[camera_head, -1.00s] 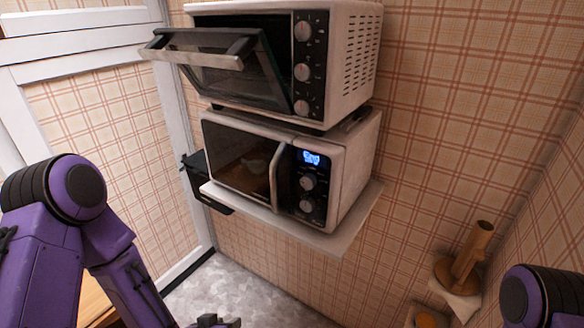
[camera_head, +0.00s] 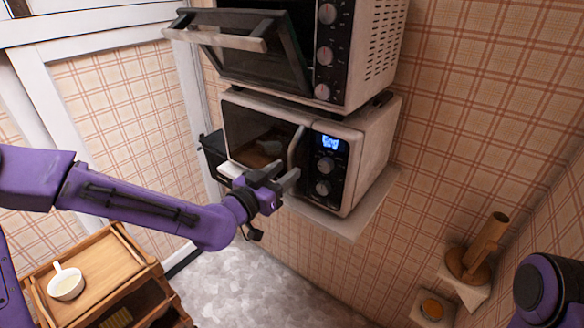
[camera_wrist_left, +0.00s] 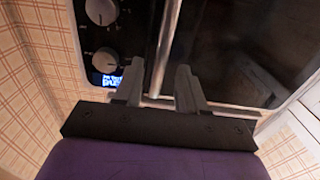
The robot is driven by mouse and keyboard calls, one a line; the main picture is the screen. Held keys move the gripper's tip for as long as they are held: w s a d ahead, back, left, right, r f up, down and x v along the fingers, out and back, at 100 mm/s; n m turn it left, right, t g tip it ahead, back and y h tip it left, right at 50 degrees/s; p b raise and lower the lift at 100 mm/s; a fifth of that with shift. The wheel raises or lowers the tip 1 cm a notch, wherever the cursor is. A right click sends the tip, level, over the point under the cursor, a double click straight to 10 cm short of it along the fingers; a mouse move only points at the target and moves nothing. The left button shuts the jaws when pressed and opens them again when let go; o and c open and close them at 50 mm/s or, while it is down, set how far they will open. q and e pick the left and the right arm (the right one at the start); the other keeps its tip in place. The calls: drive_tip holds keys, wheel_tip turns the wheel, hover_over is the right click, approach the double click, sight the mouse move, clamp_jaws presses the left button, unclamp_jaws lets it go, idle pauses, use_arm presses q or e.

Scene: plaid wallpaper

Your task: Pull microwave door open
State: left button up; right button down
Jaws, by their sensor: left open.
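The white microwave (camera_head: 375,140) sits on a wall shelf, below an oven. Its dark glass door (camera_head: 245,125) is closed, and its upright handle (camera_head: 297,143) stands beside the control panel with a lit blue display and knobs. My left gripper (camera_head: 286,179) is open, in front of the lower handle. In the left wrist view, the two fingers (camera_wrist_left: 158,88) are apart and the handle bar (camera_wrist_left: 168,42) runs toward the gap between them. I cannot tell whether they touch it. My right gripper is out of view.
The oven (camera_head: 362,50) above has its door (camera_head: 225,38) hanging partly open. A wooden cart (camera_head: 95,255) with a white cup (camera_head: 66,283) stands lower left. A wooden holder (camera_head: 480,250) is on the right wall. The grey floor (camera_head: 270,280) below is clear.

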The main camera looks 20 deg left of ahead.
sight(290, 168)
use_arm(q)
drive_tip(key=x, duration=0.3)
drive_tip(key=shift+w+d+p, duration=0.15)
drive_tip(key=shift+w+p, duration=0.2)
clamp_jaws()
drive_tip(key=shift+s, duration=0.1)
